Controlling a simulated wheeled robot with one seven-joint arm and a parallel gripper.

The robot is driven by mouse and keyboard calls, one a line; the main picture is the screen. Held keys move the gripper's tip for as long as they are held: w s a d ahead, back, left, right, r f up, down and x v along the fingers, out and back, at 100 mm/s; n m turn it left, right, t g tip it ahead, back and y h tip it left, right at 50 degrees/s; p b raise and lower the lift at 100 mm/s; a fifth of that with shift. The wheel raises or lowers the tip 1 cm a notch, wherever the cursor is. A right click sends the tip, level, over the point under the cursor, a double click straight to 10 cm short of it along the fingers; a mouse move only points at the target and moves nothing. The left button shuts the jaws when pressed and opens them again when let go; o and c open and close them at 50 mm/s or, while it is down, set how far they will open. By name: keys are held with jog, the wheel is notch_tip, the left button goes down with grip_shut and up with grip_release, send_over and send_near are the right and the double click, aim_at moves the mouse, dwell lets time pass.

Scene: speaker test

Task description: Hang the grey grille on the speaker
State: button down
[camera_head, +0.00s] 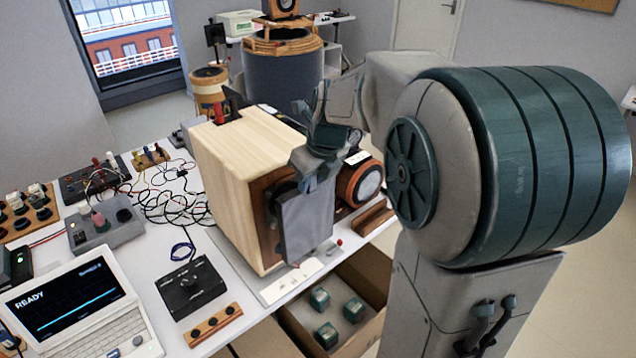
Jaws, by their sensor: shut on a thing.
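The speaker is a large pale wooden box (226,157) on the white table. Its orange-brown front (265,196) faces right, toward my arm. The grey grille (308,226) is a flat panel that hangs roughly upright in front of the speaker's front and hides much of it. My gripper (318,167) is above the grille, shut on its upper edge. The fingertips are partly hidden by my wrist. I cannot tell whether the grille touches the speaker's front.
A small round-faced speaker (361,181) stands right behind the grille. A cardboard box (370,268) with several green blocks is below the table's edge. A laptop (75,305), a black control box (190,287) and tangled cables (170,203) crowd the table left of the speaker.

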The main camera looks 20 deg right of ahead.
jog(key=w+a+p, duration=0.1)
jog(key=w+a, duration=0.1)
jog(key=w, duration=0.4)
jog(key=shift+w+a, duration=0.2)
jog(key=shift+a, duration=0.1)
dwell(0.3)
jog(key=shift+s+d+p, duration=0.1)
jog(key=shift+s+p, duration=0.1)
jog(key=shift+p, duration=0.4)
dwell(1.3)
jog(key=shift+w+a+p, duration=0.25)
jog(key=shift+w+p, duration=0.1)
jog(key=shift+w, duration=0.15)
dwell(1.2)
jog(key=shift+f, duration=0.55)
dwell(1.8)
jog(key=c, duration=1.2)
grip_release()
